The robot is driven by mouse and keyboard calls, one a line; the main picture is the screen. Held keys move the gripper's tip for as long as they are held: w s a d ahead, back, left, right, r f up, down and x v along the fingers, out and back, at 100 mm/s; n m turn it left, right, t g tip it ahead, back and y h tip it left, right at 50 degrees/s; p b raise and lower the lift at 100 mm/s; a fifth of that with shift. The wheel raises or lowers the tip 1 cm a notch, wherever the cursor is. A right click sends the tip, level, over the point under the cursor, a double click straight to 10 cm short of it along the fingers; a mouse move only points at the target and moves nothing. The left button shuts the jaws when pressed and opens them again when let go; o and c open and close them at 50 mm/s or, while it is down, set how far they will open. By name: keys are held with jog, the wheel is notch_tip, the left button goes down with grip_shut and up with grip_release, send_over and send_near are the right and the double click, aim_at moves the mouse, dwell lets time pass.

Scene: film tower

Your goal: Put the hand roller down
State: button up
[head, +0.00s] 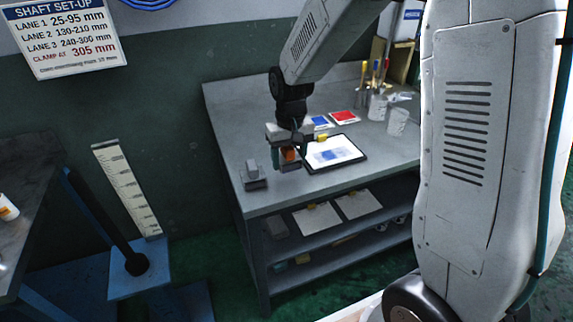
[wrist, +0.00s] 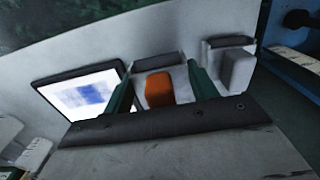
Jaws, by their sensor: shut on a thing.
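The hand roller shows as an orange handle (head: 290,155) below my gripper (head: 289,150) in the head view. In the wrist view the orange handle (wrist: 158,90) sits between the two teal fingers of my gripper (wrist: 160,75), which is shut on it. A pale grey piece with dark edges shows just beyond the handle; I cannot tell whether it is part of the roller or a rest. The roller is over the grey bench (head: 235,135), left of the inked pad. Whether it touches the bench is not clear.
A dark-framed tray (head: 336,168) with a white sheet and blue ink lies close to the right. A grey block (head: 252,168) on a small base stands to the left. Red (head: 343,117) and blue cards and cups (head: 396,122) are further back.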

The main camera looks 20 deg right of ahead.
aim_at(287, 165)
jog(key=shift+w+f, duration=0.1)
jog(key=shift+w, duration=0.6)
jog(key=shift+f, duration=1.7)
jog(key=shift+f, duration=0.15)
jog(key=o, duration=1)
jog(key=shift+o, duration=0.2)
